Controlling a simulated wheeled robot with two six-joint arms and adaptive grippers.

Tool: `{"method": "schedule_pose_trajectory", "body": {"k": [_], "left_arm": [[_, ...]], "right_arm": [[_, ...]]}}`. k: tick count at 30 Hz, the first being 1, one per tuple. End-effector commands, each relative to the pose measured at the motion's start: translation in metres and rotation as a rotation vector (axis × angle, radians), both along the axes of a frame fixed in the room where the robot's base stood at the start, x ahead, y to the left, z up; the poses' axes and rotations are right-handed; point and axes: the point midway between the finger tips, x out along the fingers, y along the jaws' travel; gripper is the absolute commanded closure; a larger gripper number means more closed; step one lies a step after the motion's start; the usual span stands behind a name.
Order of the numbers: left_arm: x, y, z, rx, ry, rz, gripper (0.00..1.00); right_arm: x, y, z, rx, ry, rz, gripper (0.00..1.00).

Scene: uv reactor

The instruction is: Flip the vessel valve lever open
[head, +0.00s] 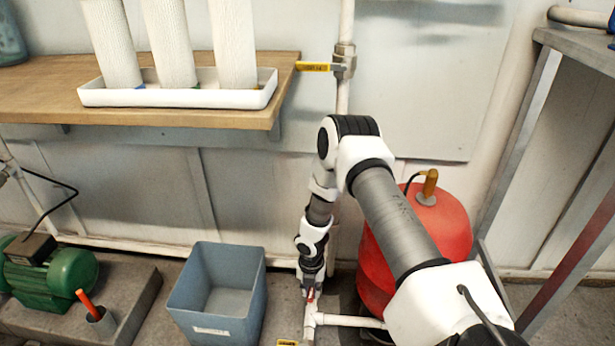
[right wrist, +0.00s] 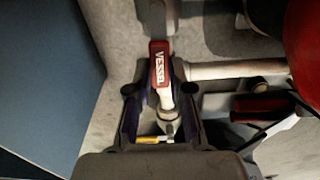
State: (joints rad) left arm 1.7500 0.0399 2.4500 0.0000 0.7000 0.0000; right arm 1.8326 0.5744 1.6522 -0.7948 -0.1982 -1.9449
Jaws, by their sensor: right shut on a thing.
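The vessel valve lever (right wrist: 159,66) is red with white "VESSEL" lettering. In the right wrist view it lies between the fingers of my right gripper (right wrist: 161,88), pointing up the picture. My right gripper is shut on it. In the head view my right gripper (head: 311,283) reaches down to the white pipe (head: 348,321) near the floor, and only a small bit of red lever (head: 310,296) shows under it. The vessel (head: 440,225) is a red tank to the right, partly hidden by my right arm. My left gripper is not in view.
A blue-grey bin (head: 217,290) stands close on the left of the gripper. A yellow lever (head: 313,66) sits on the upper pipe, and another (head: 287,342) is low at the bottom edge. A green pump (head: 50,275) is far left. A metal frame (head: 520,130) stands right.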

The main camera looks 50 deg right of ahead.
Motion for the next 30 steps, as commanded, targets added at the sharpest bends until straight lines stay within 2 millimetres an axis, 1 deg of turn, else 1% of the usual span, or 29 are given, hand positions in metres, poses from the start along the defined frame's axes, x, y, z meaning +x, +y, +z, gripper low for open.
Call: {"method": "schedule_pose_trajectory", "body": {"k": [8,20,21,22,23,30], "left_arm": [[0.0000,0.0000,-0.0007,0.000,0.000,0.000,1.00],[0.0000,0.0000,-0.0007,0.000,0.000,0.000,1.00],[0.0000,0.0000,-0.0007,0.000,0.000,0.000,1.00],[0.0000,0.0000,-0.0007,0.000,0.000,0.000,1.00],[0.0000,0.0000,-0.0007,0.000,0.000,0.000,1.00],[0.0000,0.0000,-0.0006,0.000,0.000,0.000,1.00]], "right_arm": [[-0.0037,-0.0020,-0.0006,0.000,0.001,0.071,1.00],[-0.0043,-0.0024,-0.0007,0.000,0.002,0.079,1.00],[-0.0043,-0.0024,-0.0007,0.000,0.002,0.079,0.72],[-0.0042,-0.0024,-0.0007,0.000,0.002,0.079,0.62],[-0.0041,-0.0025,-0.0007,0.000,0.002,0.078,0.54],[-0.0036,-0.0025,-0.0003,-0.001,0.001,0.076,0.54]]}}
